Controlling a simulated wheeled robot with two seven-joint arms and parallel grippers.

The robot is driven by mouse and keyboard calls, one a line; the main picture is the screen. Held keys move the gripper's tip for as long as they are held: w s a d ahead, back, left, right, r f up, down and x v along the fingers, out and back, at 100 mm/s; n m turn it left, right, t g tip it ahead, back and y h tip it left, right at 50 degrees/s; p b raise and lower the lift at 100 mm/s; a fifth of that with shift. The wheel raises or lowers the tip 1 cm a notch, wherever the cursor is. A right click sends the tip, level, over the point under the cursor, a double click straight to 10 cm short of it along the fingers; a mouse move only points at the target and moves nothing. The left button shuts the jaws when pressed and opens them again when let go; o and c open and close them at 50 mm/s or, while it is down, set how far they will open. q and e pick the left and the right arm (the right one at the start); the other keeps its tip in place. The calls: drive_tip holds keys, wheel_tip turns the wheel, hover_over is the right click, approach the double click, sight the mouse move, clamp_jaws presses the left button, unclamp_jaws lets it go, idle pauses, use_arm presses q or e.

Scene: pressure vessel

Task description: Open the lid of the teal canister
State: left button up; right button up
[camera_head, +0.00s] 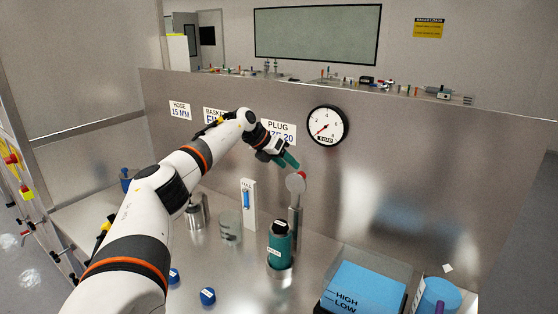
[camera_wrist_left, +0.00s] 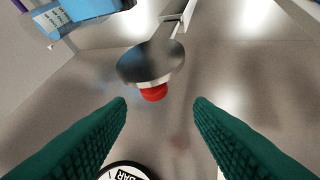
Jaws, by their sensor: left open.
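The teal canister (camera_head: 280,246) stands upright on the metal bench, right of my left arm, with a dark top (camera_head: 280,227). A round metal disc (camera_head: 295,183) with a red knob (camera_head: 302,175) sits above and behind it by a metal post (camera_head: 294,222); I cannot tell if this disc is the canister's lid. My left gripper (camera_head: 286,160) is open and empty, up and left of the disc. In the left wrist view its green fingers (camera_wrist_left: 161,106) are spread, with the disc (camera_wrist_left: 150,62) and red knob (camera_wrist_left: 153,93) ahead between them, apart from both. My right gripper is not in view.
A pressure gauge (camera_head: 327,126) hangs on the metal back panel (camera_head: 430,160). A blue-topped box (camera_head: 365,288) stands front right.

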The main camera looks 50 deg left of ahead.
use_arm(q)
drive_tip(key=shift+v, duration=1.55)
drive_tip(key=shift+a+f, duration=0.1)
